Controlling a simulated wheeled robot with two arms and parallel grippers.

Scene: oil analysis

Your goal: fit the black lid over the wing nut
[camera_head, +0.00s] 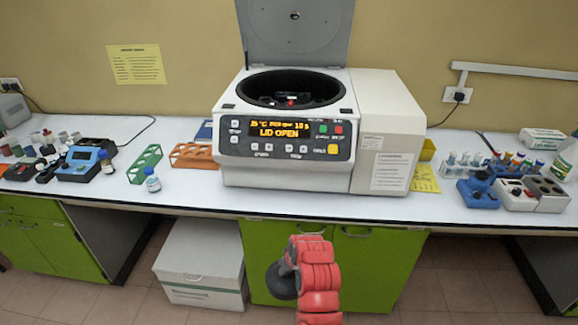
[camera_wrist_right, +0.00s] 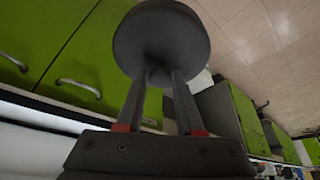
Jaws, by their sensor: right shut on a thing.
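The black lid (camera_wrist_right: 161,38) is a round dark disc held at the tips of my right gripper (camera_wrist_right: 160,75), which is shut on it. In the head view the black lid (camera_head: 281,281) shows at the left of my red right arm, in front of the green cabinets and below the bench top. The centrifuge (camera_head: 285,170) stands on the bench with its cover raised and its display reading LID OPEN. Small red and pale parts show in the middle of its dark bowl (camera_head: 290,82). The wing nut is too small to make out. My left gripper is not in view.
An orange rack (camera_head: 193,154), a green rack (camera_head: 145,163) and a small bottle (camera_head: 152,180) stand left of the centrifuge. A blue device (camera_head: 478,192) and tube racks stand at the right. A white box (camera_head: 203,262) is on the floor.

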